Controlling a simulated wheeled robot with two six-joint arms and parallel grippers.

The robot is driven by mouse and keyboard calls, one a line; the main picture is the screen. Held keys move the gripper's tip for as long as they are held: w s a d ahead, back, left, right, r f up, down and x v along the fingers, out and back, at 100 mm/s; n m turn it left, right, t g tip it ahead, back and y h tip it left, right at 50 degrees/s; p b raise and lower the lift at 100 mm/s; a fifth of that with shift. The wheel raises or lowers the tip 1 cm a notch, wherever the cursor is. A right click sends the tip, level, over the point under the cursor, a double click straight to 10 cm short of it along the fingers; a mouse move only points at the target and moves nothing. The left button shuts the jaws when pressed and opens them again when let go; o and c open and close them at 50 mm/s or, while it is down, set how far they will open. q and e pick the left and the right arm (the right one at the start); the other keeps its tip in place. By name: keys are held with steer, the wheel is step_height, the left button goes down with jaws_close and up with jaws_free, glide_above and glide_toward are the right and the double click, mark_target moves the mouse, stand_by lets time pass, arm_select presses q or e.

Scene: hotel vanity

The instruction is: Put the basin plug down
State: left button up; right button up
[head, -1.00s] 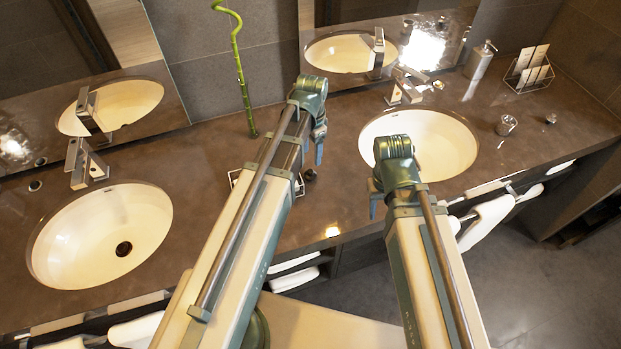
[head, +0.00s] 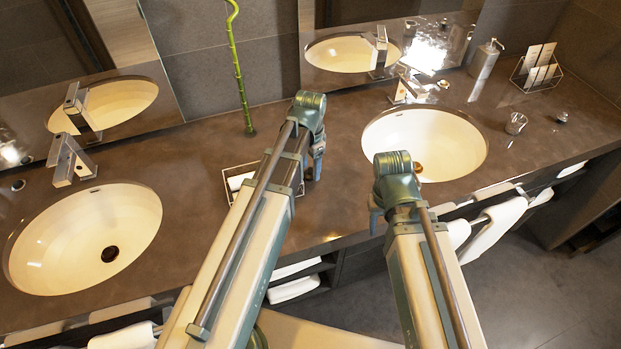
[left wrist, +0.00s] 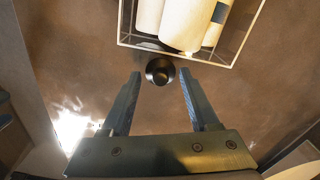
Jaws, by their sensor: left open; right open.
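The basin plug (left wrist: 160,70) is a small dark round piece with a knob, standing on the brown counter in the left wrist view. It lies between the fingertips of my left gripper (left wrist: 160,82), beside the edge of a wire tray (left wrist: 186,53). The fingers are apart, with a gap on both sides of the plug. In the head view my left gripper (head: 314,170) is low over the counter between the two basins and mostly hides the plug. My right gripper (head: 376,220) is open and empty by the counter's front edge, before the right basin (head: 455,150).
The left basin (head: 70,250) has a dark drain opening. A green stem (head: 239,80) stands behind the tray. A glass (head: 516,123), a small round item (head: 561,117), a soap dispenser (head: 484,60) and a card rack (head: 537,70) stand at right. Towels hang below the counter.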

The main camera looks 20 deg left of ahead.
arm_select(q)
step_height(320, 180, down, 3)
steer(key=shift+r+b, duration=0.1)
steer(key=shift+b, duration=0.85)
arm_select(e)
step_height(320, 180, down, 3)
steer(key=shift+r, duration=0.15)
arm_select(q)
jaws_close()
steer(key=shift+r, duration=0.2)
arm_select(e)
steer(key=shift+r, duration=0.15)
arm_select(q)
steer(key=shift+r+p, duration=0.6)
steer(key=shift+p, duration=0.25)
step_height(320, 180, up, 3)
steer(key=p, duration=0.3)
steer(key=s+d, duration=0.1)
steer(key=d, duration=0.4)
steer(key=s+d, duration=0.2)
steer(key=d, duration=0.3)
steer(key=s+d, duration=0.2)
steer(key=d, duration=0.3)
steer(key=shift+r, duration=0.25)
arm_select(e)
step_height(320, 180, up, 5)
steer(key=shift+f, duration=0.1)
